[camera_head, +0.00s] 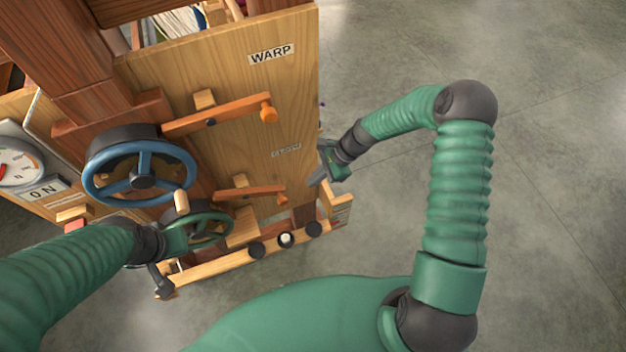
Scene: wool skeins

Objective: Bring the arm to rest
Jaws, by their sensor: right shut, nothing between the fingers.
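My right arm, green with dark joints, bends in from the right. Its right gripper (322,174) is shut and empty, beside the right edge of the wooden panel (285,100) marked WARP. I cannot tell whether it touches that edge. My left arm comes in from the left. Its left gripper (172,256) is at the small green handwheel (208,240), low on the machine's front. The wrist hides much of its fingers, so I cannot tell whether they are open or grip the wheel.
A blue handwheel (98,188) sits above the green one. An upper orange lever (225,118) and a lower one (250,193) cross the panel. A dial (18,165) with an ON plate is at the left. Several knobs (286,239) line the bottom rail. Grey floor at the right is clear.

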